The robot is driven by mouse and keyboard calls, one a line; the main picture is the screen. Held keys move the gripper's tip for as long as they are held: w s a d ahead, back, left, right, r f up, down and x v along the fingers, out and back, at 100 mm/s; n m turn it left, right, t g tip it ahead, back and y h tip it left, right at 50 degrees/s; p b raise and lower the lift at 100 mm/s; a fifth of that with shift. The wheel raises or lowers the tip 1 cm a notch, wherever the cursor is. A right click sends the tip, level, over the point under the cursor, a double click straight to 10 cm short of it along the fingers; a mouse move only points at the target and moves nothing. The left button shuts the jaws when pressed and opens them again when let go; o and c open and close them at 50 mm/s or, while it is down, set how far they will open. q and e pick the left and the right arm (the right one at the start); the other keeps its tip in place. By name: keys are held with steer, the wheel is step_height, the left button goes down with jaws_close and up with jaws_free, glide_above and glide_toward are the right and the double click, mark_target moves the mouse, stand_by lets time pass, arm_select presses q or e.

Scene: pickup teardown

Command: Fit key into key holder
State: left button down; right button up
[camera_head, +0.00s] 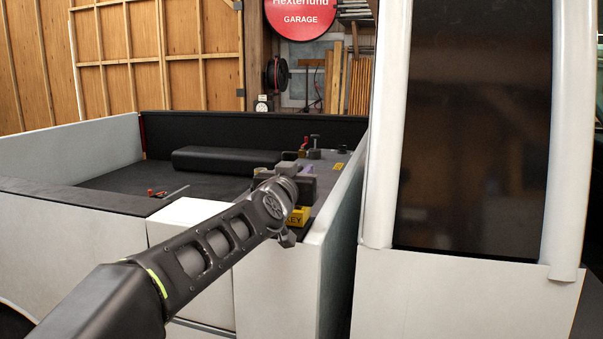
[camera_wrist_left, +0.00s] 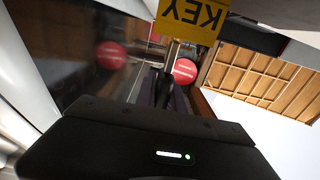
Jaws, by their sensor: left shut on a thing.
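My left gripper (camera_head: 302,170) reaches over the truck bed's near corner, beside the cab. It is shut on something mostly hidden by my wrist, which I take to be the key. A yellow label reading KEY (camera_head: 298,216) sits on the ledge just below my wrist. The label shows upside down and close at the top of the left wrist view (camera_wrist_left: 190,18). I take it to mark the key holder, whose slot I cannot make out. A dark narrow piece (camera_wrist_left: 165,88) stands beyond the gripper body in the left wrist view. My right gripper is not in view.
The white cab pillar (camera_head: 385,130) and dark window (camera_head: 475,130) rise close on the right. Small fittings, one red (camera_head: 303,145) and one black (camera_head: 314,142), stand farther along the ledge. A red-handled tool (camera_head: 157,193) and black bolster (camera_head: 226,160) lie in the bed.

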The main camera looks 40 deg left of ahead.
arm_select(q)
steer(key=shift+f+b, duration=0.6)
steer(key=shift+f, duration=0.25)
steer(key=shift+f+b, duration=0.4)
steer(key=shift+f, duration=0.15)
steer(key=c, duration=1.4)
jaws_free()
steer(key=shift+o, duration=0.2)
steer(key=shift+s+d+f+b, duration=0.1)
steer(key=shift+s+d+b, duration=0.05)
steer(key=shift+s+b, duration=0.3)
steer(key=b+v, duration=0.2)
steer(key=v, duration=0.5)
